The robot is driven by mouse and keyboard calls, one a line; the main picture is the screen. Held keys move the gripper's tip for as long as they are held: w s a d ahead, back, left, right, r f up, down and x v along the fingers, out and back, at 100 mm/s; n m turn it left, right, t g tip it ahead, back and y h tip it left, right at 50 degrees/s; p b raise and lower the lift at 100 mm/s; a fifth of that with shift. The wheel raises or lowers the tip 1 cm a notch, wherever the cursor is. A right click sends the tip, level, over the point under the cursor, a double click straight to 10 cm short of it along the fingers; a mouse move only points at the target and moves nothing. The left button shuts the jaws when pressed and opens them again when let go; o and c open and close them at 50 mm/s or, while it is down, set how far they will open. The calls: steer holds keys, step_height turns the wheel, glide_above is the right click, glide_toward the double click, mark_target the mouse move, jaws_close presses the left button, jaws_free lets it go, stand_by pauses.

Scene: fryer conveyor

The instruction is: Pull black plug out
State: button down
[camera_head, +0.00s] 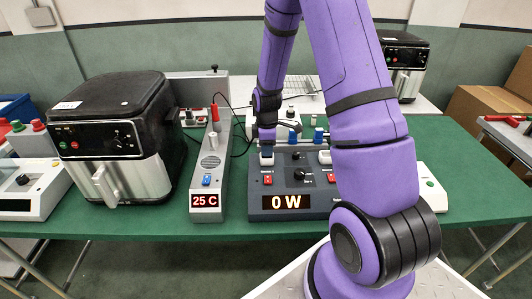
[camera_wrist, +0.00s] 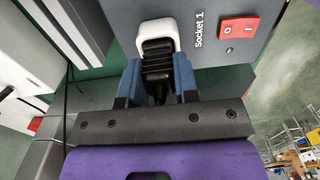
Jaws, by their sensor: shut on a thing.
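The black plug (camera_wrist: 157,62) has a ribbed body and sits against the white-framed Socket 1 (camera_wrist: 160,30) in the wrist view. My gripper (camera_wrist: 157,76) has its blue fingers on both sides of the plug and is shut on it. In the head view my gripper (camera_head: 266,143) is over the left socket of the dark grey power box (camera_head: 262,216), whose display reads 0 W. The plug is mostly hidden there. I cannot tell how deep it sits in the socket. A red rocker switch (camera_wrist: 239,28) is beside the socket label.
A grey device with a 25 C display (camera_head: 208,216) and an upright red-tipped probe stands left of the power box. A black and silver air fryer (camera_head: 112,145) is further left. Green table (camera_head: 462,165) shows free at the right. My arm hides part of the power box.

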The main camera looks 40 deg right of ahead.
steer(key=shift+r, duration=1.15)
stand_by(0.8)
steer(key=shift+r, duration=1.3)
steer(key=shift+r, duration=1.5)
